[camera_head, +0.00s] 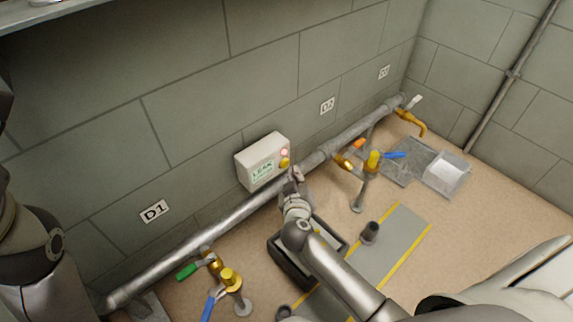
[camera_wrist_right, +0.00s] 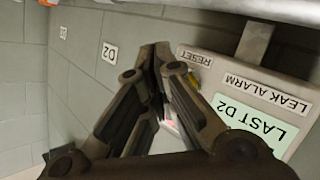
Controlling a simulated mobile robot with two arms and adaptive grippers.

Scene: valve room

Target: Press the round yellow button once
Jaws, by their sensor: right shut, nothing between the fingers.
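A pale alarm box (camera_head: 255,158) is mounted on the wall above the long pipe. The round yellow button (camera_head: 284,163) is on its right side, below a lit red lamp (camera_head: 284,153). My right gripper (camera_head: 297,172) is shut and empty, with its tips close beside the button. I cannot tell whether they touch it. In the right wrist view, the shut fingers (camera_wrist_right: 156,50) are in front of the box (camera_wrist_right: 225,66), near its RESET label, and hide most of the button area. A red glow (camera_wrist_right: 169,123) shows between the fingers. My left gripper is not in view.
A grey pipe (camera_head: 220,229) runs along the wall below the box. Taps with green, blue and orange handles stand along it. A dark open crate (camera_head: 284,262) is on the floor under my right arm. A clear bin (camera_head: 447,174) stands at the right.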

